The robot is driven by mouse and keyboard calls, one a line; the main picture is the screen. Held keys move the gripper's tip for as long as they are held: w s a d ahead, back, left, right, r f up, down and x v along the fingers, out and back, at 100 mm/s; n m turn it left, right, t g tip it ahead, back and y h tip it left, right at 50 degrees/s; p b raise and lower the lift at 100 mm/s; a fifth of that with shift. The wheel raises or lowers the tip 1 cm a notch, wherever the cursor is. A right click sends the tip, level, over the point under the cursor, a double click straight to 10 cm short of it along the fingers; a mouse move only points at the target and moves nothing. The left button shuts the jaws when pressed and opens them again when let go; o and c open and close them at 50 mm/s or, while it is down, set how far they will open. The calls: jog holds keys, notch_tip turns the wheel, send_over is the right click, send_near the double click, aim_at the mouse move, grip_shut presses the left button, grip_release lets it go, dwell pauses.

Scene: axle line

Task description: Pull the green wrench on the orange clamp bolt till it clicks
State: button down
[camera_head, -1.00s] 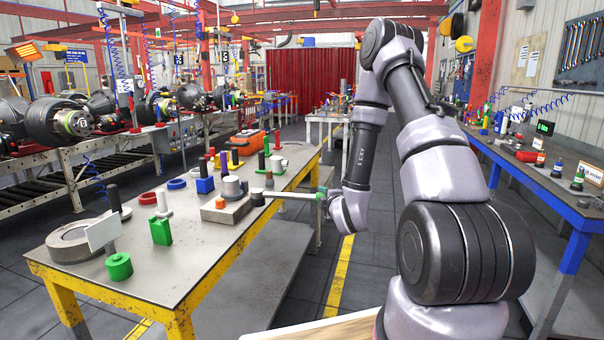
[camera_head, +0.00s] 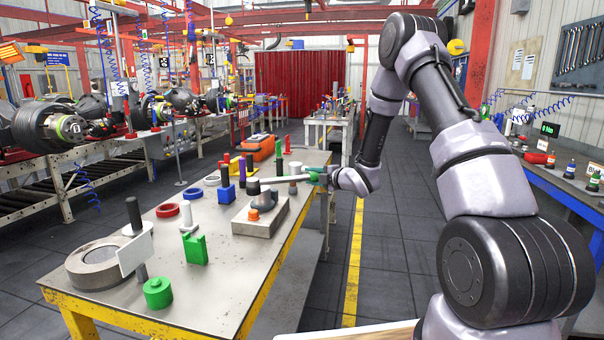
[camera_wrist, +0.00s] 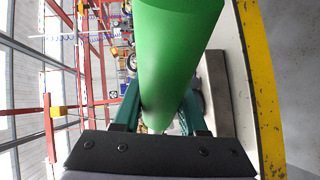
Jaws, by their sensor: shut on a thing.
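The wrench (camera_head: 287,180) has a pale shaft, a green grip at its right end and a dark head at its left end. It lies nearly level above the far side of a grey clamp block (camera_head: 257,226). An orange bolt (camera_head: 254,214) stands low at the block's front. I cannot tell whether the wrench head touches anything on the block. My gripper (camera_head: 319,177) is shut on the green grip, beyond the table's right edge. In the wrist view the green grip (camera_wrist: 176,45) runs between my teal fingers and hides the wrench head.
The worktable (camera_head: 215,275) holds a round grey ring part (camera_head: 98,265), a green cylinder (camera_head: 157,293), a green block (camera_head: 194,249) and several coloured pegs. An orange case (camera_head: 258,148) sits at its far end. Floor is clear right of the table; a blue bench (camera_head: 575,195) stands farther right.

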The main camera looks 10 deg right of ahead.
jog(key=shift+w+a+r, duration=0.25)
jog(key=shift+w+a, duration=0.15)
jog(key=shift+a, duration=0.05)
